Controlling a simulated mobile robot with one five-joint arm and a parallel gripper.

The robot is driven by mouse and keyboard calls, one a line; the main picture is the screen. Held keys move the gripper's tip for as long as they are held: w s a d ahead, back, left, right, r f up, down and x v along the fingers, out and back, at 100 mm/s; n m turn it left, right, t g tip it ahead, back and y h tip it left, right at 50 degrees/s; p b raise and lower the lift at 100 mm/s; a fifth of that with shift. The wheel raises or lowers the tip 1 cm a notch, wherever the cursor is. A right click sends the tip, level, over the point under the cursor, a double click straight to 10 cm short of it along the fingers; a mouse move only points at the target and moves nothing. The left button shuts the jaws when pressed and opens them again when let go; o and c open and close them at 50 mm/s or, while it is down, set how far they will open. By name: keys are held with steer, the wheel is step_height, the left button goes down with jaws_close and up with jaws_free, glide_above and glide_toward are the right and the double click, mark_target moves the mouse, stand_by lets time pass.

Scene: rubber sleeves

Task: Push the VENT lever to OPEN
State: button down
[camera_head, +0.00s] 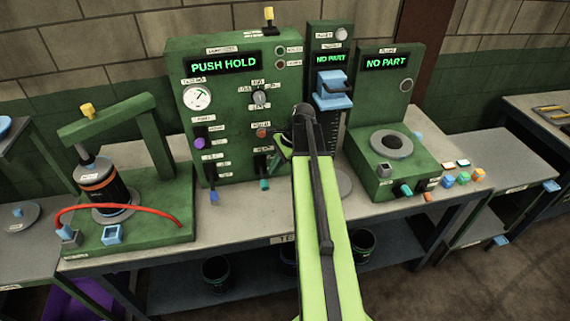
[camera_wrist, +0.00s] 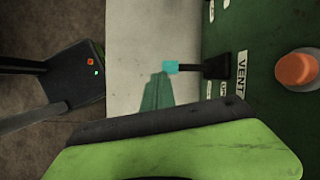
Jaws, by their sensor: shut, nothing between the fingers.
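The VENT lever (camera_wrist: 215,66) is a black arm with a teal tip, standing out from the green panel beside the VENT label (camera_wrist: 242,74) in the wrist view. Its teal tip (camera_head: 264,184) shows low on the middle machine in the head view. Small position labels beside the lever are too unclear to read. My gripper (camera_wrist: 161,79) is shut and empty, its teal-green fingers tapering close to the lever's tip; I cannot tell whether they touch. In the head view my gripper (camera_head: 274,157) is in front of the panel, partly hidden by my arm.
An orange button (camera_wrist: 297,68) sits beside the VENT label. The middle machine's display (camera_head: 223,64) reads PUSH HOLD. A blue lever (camera_head: 214,197) is at the panel's lower left. The right-hand machine (camera_head: 387,145) and a left fixture with a red hose (camera_head: 120,207) flank it.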

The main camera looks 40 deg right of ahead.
steer(key=s+a+f+n+g+h+b, duration=0.1)
steer(key=a+f+n+h+b, duration=0.1)
steer(key=a+n, duration=0.8)
steer(key=s+a+f+n+g+h+b, duration=0.1)
steer(key=a+f+n+b, duration=0.3)
steer(key=a, duration=1.5)
step_height(320, 180, down, 3)
steer(key=n, duration=0.6)
steer(key=shift+s+a+g+h, duration=0.25)
steer(key=shift+a+g+h, duration=0.05)
steer(key=shift+a+h, duration=0.1)
